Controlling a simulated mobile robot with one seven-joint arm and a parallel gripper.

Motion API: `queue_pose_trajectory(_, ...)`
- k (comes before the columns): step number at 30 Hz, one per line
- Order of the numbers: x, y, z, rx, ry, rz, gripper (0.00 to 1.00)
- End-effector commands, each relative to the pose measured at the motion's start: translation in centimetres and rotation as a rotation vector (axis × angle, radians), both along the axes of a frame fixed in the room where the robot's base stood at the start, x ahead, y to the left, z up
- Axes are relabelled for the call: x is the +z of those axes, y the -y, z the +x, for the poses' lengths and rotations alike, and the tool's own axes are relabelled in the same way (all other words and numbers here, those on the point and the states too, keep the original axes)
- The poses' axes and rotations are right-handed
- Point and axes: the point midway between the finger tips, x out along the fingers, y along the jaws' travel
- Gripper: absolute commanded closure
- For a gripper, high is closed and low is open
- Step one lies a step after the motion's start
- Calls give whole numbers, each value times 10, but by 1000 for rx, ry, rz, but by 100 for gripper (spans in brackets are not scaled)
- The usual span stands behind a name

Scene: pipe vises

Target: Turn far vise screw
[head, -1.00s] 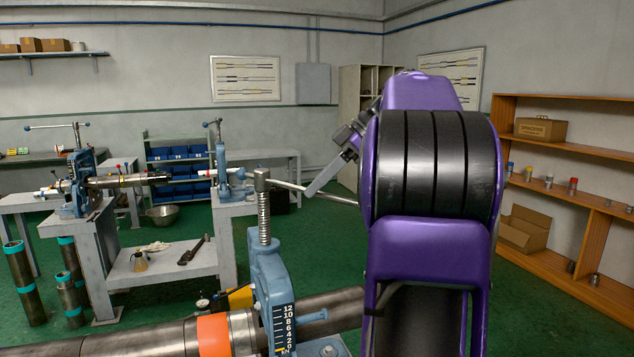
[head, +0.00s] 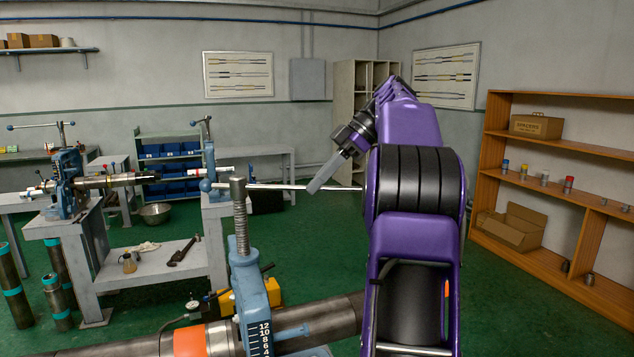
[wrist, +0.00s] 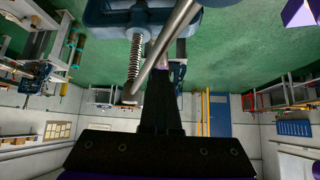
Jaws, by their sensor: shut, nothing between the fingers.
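The nearest blue vise (head: 248,285) stands in the lower middle of the head view, clamped around a large pipe (head: 330,318). Its threaded screw (head: 241,225) is upright, with a steel handle bar (head: 275,187) through its top. The bar lies nearly level, with its right end behind my arm. My gripper (head: 314,188) is shut and empty, its tips overlapping the bar right of the screw. In the wrist view the bar (wrist: 165,45) crosses close to my fingers (wrist: 160,75), beside the screw (wrist: 136,60). I cannot tell if they touch.
Two other blue vises (head: 68,185) (head: 208,165) stand on benches at the back left. A grey bench (head: 150,270) carries a wrench (head: 184,252). A wooden shelf (head: 560,200) lines the right wall. Green floor is open between the shelf and my arm.

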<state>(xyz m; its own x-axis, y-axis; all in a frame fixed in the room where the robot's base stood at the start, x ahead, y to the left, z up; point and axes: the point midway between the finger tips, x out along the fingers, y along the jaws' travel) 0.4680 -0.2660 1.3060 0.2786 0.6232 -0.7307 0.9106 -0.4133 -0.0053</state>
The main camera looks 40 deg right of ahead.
Motion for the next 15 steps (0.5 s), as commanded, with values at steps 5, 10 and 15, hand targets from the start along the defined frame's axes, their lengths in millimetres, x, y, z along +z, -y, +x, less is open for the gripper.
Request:
queue_pose_trajectory(5,0,4,5,39,1,1,100)
queue_pose_trajectory(10,0,6,7,56,1,1,100)
queue_pose_trajectory(15,0,6,7,61,1,0,100)
